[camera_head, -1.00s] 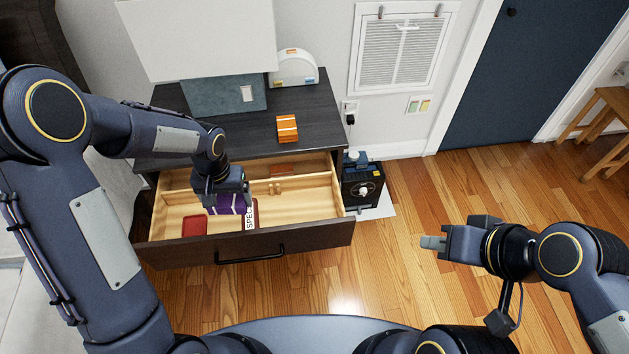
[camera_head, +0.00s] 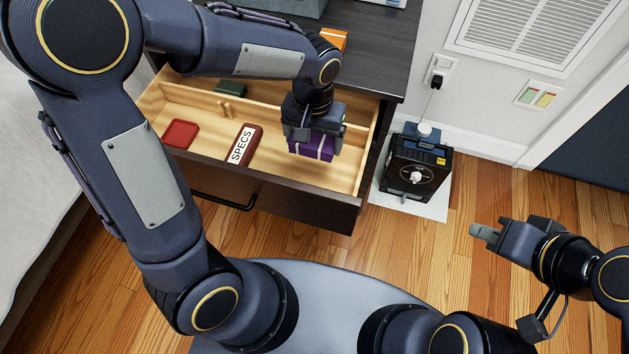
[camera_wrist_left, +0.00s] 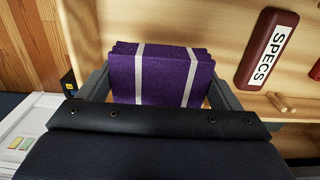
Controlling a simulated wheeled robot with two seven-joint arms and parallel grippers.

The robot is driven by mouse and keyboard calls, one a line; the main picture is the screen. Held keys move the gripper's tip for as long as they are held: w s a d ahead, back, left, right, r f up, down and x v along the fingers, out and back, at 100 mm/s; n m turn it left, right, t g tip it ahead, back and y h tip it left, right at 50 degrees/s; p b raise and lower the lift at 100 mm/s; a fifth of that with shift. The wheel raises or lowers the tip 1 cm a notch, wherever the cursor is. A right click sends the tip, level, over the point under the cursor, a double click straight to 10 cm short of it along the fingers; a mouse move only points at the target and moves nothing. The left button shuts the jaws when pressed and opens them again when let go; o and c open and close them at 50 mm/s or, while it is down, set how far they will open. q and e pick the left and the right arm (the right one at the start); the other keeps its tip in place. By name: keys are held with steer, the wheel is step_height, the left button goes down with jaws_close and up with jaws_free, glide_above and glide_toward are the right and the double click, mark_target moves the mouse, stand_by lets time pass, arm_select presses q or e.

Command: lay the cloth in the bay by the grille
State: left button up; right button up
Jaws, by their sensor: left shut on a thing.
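The cloth (camera_head: 312,147) is a folded purple block with pale stripes. My left gripper (camera_head: 313,136) is shut on it, over the right part of the open drawer's front bay, to the right of the specs case. In the left wrist view the cloth (camera_wrist_left: 160,75) sits between both fingers; whether it touches the drawer floor is unclear. The drawer (camera_head: 285,197) has pale wood inside, with a lengthwise divider. The grille (camera_head: 530,30) is a white vent on the wall at upper right. My right gripper (camera_head: 492,230) is over the floor at right; its finger gap is unclear.
A dark red case marked SPECS (camera_head: 243,146) and a red square tray (camera_head: 181,134) lie in the front bay. A dark green item (camera_head: 231,88) is in the back bay. A black device (camera_head: 417,170) stands right of the drawer. An orange box (camera_head: 334,39) is on the desk.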

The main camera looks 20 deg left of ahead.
mark_target(314, 172)
arm_select(q)
step_height(314, 172, down, 10)
steer(key=b, duration=0.3)
steer(key=shift+s+f+b, duration=0.1)
steer(key=shift+b, duration=0.25)
steer(key=shift+f, duration=0.1)
steer(key=o, duration=0.5)
steer(key=shift+f, duration=0.1)
steer(key=o, duration=0.3)
